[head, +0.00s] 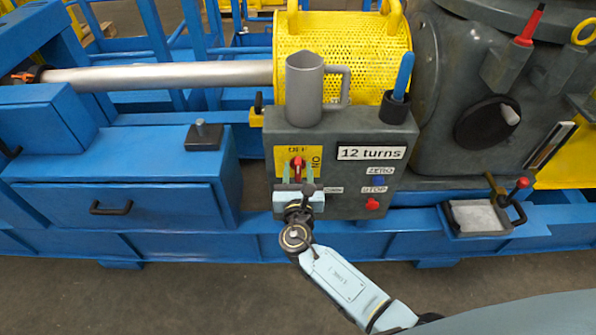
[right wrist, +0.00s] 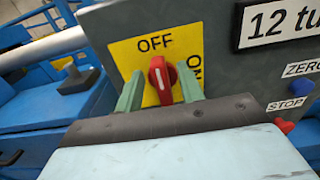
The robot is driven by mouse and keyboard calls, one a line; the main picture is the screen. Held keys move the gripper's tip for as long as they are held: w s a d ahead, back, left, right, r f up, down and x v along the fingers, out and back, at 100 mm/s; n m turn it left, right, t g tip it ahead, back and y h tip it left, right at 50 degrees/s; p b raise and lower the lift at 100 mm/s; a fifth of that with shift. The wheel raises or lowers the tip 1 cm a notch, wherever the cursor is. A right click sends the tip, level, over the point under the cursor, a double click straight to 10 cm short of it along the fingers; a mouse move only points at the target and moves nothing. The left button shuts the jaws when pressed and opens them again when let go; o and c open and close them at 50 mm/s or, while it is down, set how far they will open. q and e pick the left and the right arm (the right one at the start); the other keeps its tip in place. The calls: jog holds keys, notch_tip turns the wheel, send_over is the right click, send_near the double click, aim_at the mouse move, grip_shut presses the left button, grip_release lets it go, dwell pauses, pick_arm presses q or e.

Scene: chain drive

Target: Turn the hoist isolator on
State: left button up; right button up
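The isolator is a red rotary knob (head: 297,164) on a yellow plate (head: 286,155) at the front left of a grey control box (head: 350,140). In the right wrist view, the knob (right wrist: 161,80) is upright, with its white mark towards OFF at the top; ON is printed along the plate's right side. My right gripper (head: 297,172) is in front of the plate. Its two green fingers (right wrist: 160,92) stand on either side of the knob, with yellow showing between them and it, so it looks open. The knob's lower end is partly hidden. My left gripper is out of view.
On the same box are a "12 turns" label (head: 371,153), a blue ZERO button (head: 378,181) and a red STOP button (head: 372,204). A grey cup-like holder (head: 304,90) and a blue-handled tool (head: 403,75) stand on top. A blue drawer unit (head: 120,195) is left.

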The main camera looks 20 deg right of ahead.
jog(key=shift+w, duration=0.25)
grip_shut()
jog(key=shift+d, duration=0.1)
